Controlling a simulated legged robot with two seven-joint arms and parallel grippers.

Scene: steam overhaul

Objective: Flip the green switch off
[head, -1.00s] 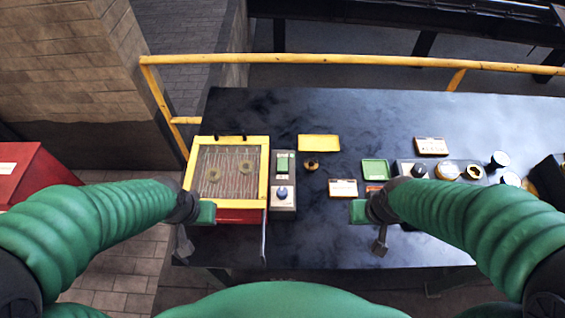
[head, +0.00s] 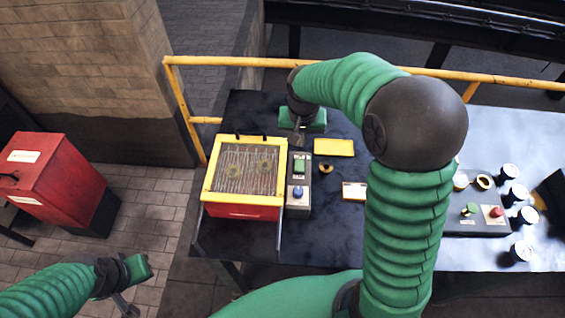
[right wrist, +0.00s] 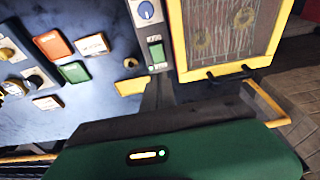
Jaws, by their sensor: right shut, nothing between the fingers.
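The green switch (head: 300,166) is at the upper end of a narrow grey box, above a blue knob (head: 298,192). It also shows in the right wrist view (right wrist: 157,55), but whether it is on or off is not clear. My right gripper (head: 298,140) is shut and empty, reaching from behind the box with its tip just beyond the switch. In the right wrist view its fingers (right wrist: 158,92) point at the switch; contact cannot be told. My left gripper (head: 125,306) hangs low at the left, away from the table, and its opening is unclear.
A yellow-framed red box with a wire grille (head: 207,190) stands against the left side of the switch box. A yellow tray (head: 334,147) and a small brass ring (head: 326,168) lie to its right. A yellow rail (head: 235,61) runs behind the table. A red cabinet (head: 60,180) stands left.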

